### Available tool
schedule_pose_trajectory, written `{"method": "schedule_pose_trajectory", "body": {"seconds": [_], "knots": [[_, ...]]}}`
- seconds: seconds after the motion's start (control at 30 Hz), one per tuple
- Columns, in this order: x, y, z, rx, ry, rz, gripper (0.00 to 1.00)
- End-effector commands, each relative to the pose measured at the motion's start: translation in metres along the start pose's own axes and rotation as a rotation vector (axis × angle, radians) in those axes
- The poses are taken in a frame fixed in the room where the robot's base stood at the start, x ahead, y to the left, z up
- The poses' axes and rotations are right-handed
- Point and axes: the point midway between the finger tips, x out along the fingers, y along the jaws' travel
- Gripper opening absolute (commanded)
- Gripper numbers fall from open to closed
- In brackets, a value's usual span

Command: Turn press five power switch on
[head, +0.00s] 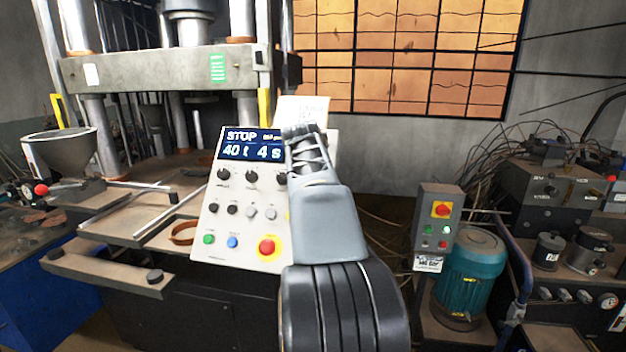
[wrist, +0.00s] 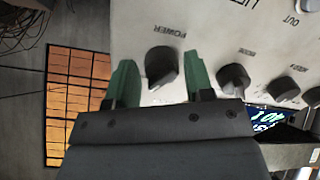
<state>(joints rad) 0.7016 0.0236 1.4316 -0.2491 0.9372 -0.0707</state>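The press control panel (head: 240,195) faces me, with a lit display (head: 250,145) reading STOP, 40 t and 4 s. In the wrist view, a dark rotary knob under the label POWER, the power switch (wrist: 162,66), stands on the pale panel face. My gripper (wrist: 159,78) is open, with one green finger on each side of this knob. Small gaps show between fingers and knob, and I cannot tell whether either touches it. The knob's pointer setting is not clear. In the head view, my arm hides the panel's right side and the power switch.
Another dark knob (wrist: 234,78) sits close beside the right finger in the wrist view. The panel also carries a red emergency button (head: 267,247), a green button (head: 209,239) and a blue button (head: 233,242). A teal motor (head: 470,275) and a small switch box (head: 437,218) stand right.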

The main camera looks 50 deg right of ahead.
Motion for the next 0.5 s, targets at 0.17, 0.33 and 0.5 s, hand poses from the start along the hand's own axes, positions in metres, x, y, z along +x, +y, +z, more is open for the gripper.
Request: {"method": "schedule_pose_trajectory", "body": {"seconds": [0.17, 0.33, 0.5], "knots": [[0.000, -0.001, 0.000, -0.001, -0.001, -0.001, 0.60], [0.000, -0.001, 0.000, -0.002, -0.002, -0.001, 0.60], [-0.012, -0.001, 0.000, -0.002, 0.001, -0.001, 0.60]]}}
